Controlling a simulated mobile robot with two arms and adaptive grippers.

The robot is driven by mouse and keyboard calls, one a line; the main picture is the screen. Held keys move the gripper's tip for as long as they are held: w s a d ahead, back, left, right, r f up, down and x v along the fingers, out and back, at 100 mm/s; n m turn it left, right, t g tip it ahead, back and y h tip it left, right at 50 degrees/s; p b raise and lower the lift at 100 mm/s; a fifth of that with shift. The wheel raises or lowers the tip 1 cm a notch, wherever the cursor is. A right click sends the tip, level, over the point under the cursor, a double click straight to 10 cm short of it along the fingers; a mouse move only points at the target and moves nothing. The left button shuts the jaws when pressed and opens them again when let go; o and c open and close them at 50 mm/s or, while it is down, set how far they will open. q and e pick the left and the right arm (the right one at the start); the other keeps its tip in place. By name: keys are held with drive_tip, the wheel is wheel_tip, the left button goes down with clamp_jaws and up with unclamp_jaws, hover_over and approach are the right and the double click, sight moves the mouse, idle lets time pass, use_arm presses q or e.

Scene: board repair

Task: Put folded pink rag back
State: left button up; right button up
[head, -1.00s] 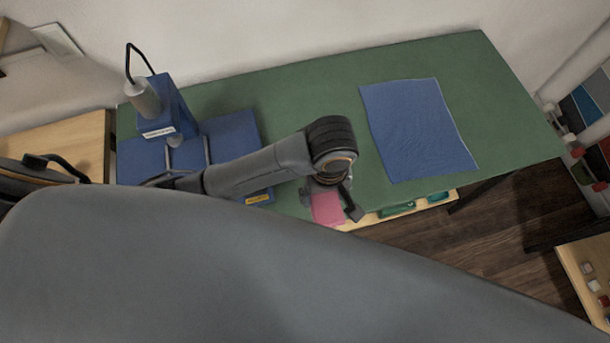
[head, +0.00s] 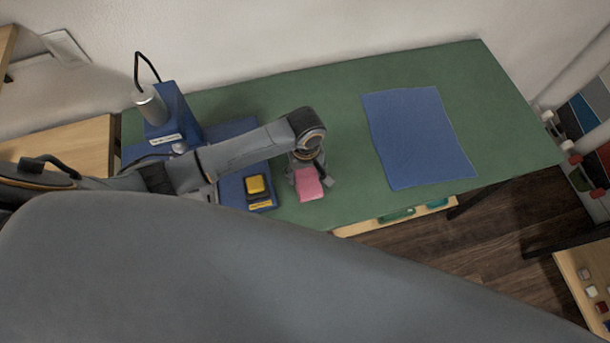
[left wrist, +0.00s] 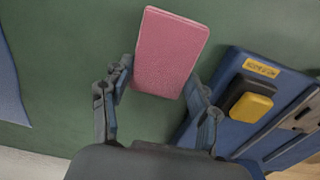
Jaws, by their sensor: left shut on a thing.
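The folded pink rag (head: 309,185) is a small flat rectangle in the grip of my left gripper (head: 309,176), over the front part of the green table. In the left wrist view the rag (left wrist: 170,52) sticks out beyond the fingertips of my left gripper (left wrist: 158,88), which is shut on it. The green mat shows around the rag; I cannot tell how high it is above the table. My right gripper is not in view.
Left of the rag is a blue station (head: 231,191) with a yellow-and-black block (head: 256,185) on its base. A blue cloth (head: 420,137) lies flat to the right. The green tabletop (head: 345,185) is bare between rag and cloth. Green things (head: 397,215) show below the front edge.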

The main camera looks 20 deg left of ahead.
sight(305, 175)
use_arm(q)
drive_tip(key=shift+a+f, duration=0.1)
drive_tip(key=shift+f, duration=1.55)
drive_tip(key=shift+f, duration=0.1)
drive_tip(key=o, duration=1.1)
wheel_tip(305, 175, up, 11)
drive_tip(key=shift+w, duration=0.1)
drive_tip(key=shift+r, duration=0.65)
